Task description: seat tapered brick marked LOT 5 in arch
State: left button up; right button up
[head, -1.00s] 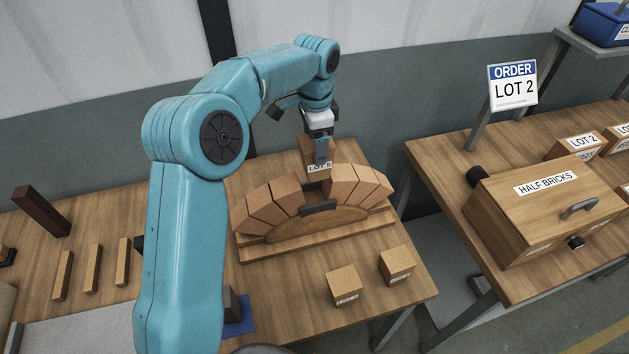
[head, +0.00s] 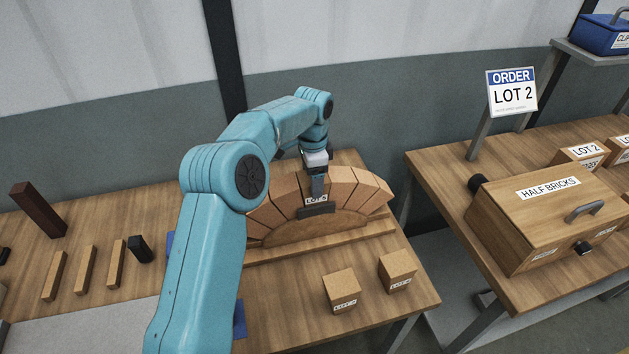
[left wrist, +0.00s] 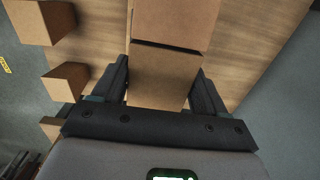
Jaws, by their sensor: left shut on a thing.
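The tapered brick marked LOT 5 (head: 316,199) is down in the gap at the top of the arch, between the bricks on its left (head: 283,200) and right (head: 345,188). My left gripper (head: 317,184) is above it and shut on it. The arch stands on a wooden form (head: 305,231) with a dark handle (head: 317,211) just below the label. In the left wrist view a plain brick face (left wrist: 160,82) lies between the two fingers (left wrist: 160,92). Whether the brick bears fully on the form is hidden. My right gripper is not in view.
Two loose bricks (head: 341,288) (head: 397,272) with small labels lie in front of the arch. Wooden strips (head: 85,270) and a dark upright block (head: 38,209) are at left. A HALF BRICKS box (head: 550,210) and an ORDER LOT 2 sign (head: 512,92) are on the right table.

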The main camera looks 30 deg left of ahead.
pick_arm(q)
jog(key=o, duration=1.3)
jog(key=shift+r, duration=0.15)
jog(key=shift+c, duration=0.2)
jog(key=shift+s+a, duration=0.1)
jog(key=shift+a, duration=0.05)
jog(key=shift+w+d, duration=0.2)
jog(key=shift+r, duration=0.1)
notch_tip(320, 180, up, 12)
jog(key=p, duration=0.1)
jog(key=shift+p, duration=0.3)
jog(key=shift+s+a, duration=0.1)
jog(key=shift+a, duration=0.05)
